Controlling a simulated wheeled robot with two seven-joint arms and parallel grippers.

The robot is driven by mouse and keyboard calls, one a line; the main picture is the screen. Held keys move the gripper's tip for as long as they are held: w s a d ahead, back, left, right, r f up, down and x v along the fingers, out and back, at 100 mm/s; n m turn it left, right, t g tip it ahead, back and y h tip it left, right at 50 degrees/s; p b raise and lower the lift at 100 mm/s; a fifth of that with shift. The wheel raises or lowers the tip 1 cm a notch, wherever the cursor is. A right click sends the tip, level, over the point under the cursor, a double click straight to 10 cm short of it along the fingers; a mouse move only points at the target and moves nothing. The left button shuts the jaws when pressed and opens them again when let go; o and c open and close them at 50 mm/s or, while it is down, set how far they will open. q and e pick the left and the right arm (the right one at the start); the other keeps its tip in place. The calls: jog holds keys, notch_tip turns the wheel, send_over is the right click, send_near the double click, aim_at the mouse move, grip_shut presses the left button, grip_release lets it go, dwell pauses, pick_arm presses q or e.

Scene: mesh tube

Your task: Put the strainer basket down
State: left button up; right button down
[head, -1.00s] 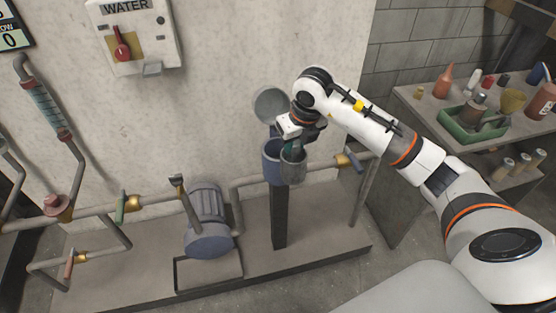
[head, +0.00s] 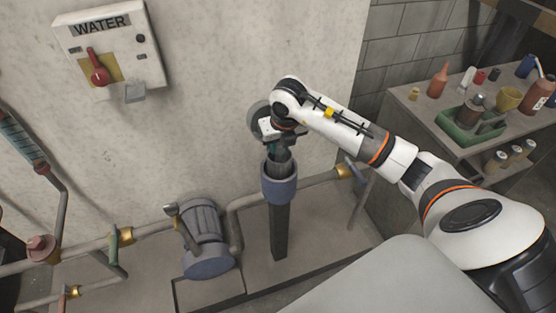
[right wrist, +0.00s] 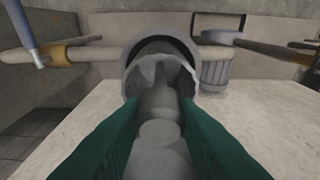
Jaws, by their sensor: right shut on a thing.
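The grey strainer basket (head: 280,164) is at the mouth of the blue strainer housing (head: 278,188), with its lower part hidden inside the rim. My right gripper (head: 273,147) is above the housing, shut on the basket. In the right wrist view, the green fingers (right wrist: 160,120) hold the basket (right wrist: 160,98) from both sides, and the round housing rim (right wrist: 132,72) shows around and behind it. How deep the basket sits is hidden. My left gripper is not in view.
A motor pump (head: 205,240) and pipes (head: 320,180) flank the housing. A WATER switch box (head: 110,50) is on the wall. A side table at right holds bottles and a green tray (head: 462,140).

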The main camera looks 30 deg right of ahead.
aim_at(280, 156)
jog(key=shift+s+x, duration=0.2)
jog(key=shift+x, duration=0.65)
jog(key=shift+s+x, duration=0.15)
jog(key=shift+x, duration=0.65)
jog(key=shift+s+x, duration=0.2)
jog(key=shift+x, duration=0.65)
jog(key=shift+a+f, duration=0.2)
jog(key=shift+f, duration=0.05)
jog(key=c, duration=1.1)
grip_release()
jog(key=v, duration=1.2)
jog(key=shift+r, duration=0.15)
